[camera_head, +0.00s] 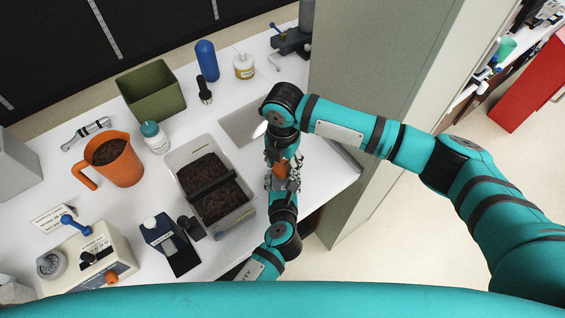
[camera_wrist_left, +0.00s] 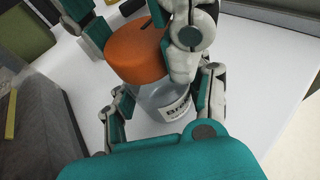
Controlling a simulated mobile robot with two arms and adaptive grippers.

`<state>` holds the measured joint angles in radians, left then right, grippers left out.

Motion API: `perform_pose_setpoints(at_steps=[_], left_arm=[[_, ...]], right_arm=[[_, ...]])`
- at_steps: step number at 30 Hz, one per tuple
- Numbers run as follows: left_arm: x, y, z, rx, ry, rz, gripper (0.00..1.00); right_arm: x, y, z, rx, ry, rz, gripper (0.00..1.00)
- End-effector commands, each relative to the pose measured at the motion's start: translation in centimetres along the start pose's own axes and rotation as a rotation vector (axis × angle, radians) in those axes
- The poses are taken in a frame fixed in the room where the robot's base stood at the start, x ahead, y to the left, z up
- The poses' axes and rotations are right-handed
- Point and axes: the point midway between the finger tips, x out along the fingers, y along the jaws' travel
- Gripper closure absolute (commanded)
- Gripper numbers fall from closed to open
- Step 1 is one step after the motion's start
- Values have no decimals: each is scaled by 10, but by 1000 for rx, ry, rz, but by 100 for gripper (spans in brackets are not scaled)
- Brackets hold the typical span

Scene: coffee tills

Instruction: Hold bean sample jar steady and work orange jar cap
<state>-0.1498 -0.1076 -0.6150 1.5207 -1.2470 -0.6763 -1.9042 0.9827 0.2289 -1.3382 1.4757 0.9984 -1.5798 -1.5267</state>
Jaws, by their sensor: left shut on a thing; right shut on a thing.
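The bean sample jar (camera_wrist_left: 158,103) is clear, with a white label, and stands between the fingers of my left gripper (camera_wrist_left: 160,112) in the left wrist view. That gripper is shut on the jar body. The orange jar cap (camera_wrist_left: 137,54) sits on top of the jar. My right gripper (camera_head: 277,152) reaches down from above and is shut on the cap, with its fingers at the cap's sides. In the head view my left gripper (camera_head: 283,184) comes up from below. The cap (camera_head: 280,169) shows as an orange patch there, and the jar is mostly hidden by the grippers.
A clear bin of dark grounds (camera_head: 247,219) stands close left of my grippers. An orange jug (camera_head: 122,170), a green box (camera_head: 152,92), a blue bottle (camera_head: 205,55) and a small machine (camera_head: 95,254) stand farther left. A tall grey panel (camera_head: 375,45) rises on the right.

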Motion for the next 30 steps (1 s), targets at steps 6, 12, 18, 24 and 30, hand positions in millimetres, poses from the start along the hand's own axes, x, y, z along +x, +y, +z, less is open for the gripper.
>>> perform_pose_setpoints(at_steps=[6, 12, 18, 24, 30], left_arm=[[-1, -2, 0, 1, 0, -3, 100], [-1, -2, 0, 0, 0, -3, 100], [0, -1, 0, 0, 0, -2, 100], [0, -1, 0, 0, 0, -1, 100], [0, -1, 0, 0, 0, -1, 100]], right_arm=[[1, 1, -1, 673, 0, 4, 100], [0, 0, 2, 1022, -10, 6, 41], [0, 0, 2, 1019, -9, 4, 24], [0, 0, 2, 1014, -9, 4, 24], [0, 0, 2, 899, -10, 4, 24]])
